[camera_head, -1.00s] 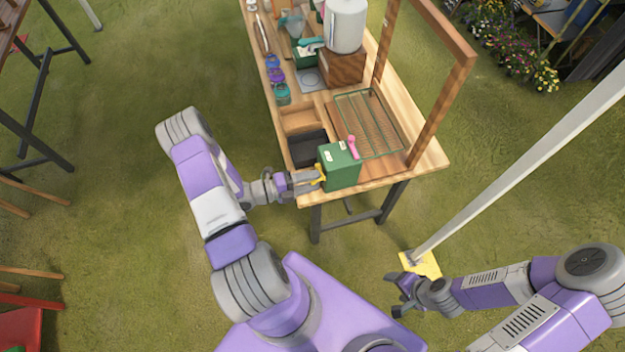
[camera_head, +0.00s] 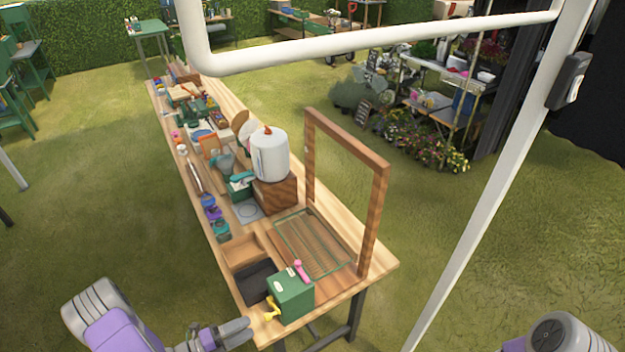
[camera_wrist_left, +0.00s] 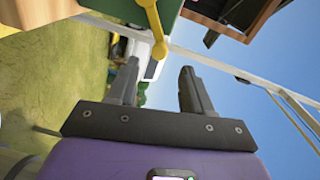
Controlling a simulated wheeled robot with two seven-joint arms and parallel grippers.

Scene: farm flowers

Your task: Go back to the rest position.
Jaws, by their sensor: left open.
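My left gripper (camera_head: 248,330) is at the near end of the long wooden table (camera_head: 375,275), beside a green box (camera_head: 293,297) with a yellow handle (camera_head: 271,309). A small gap separates the fingertips from the handle. In the left wrist view the two dark fingers (camera_wrist_left: 158,72) stand apart with nothing gripped between them. The yellow handle (camera_wrist_left: 158,48) hangs beyond the fingertips there, below the green box (camera_wrist_left: 168,12). My right gripper is outside the views; only part of my right arm shows at the lower right.
A white canister (camera_head: 269,157) and several tools stand farther along. A white pole (camera_head: 480,210) rises on the right. Grass left of the table is clear.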

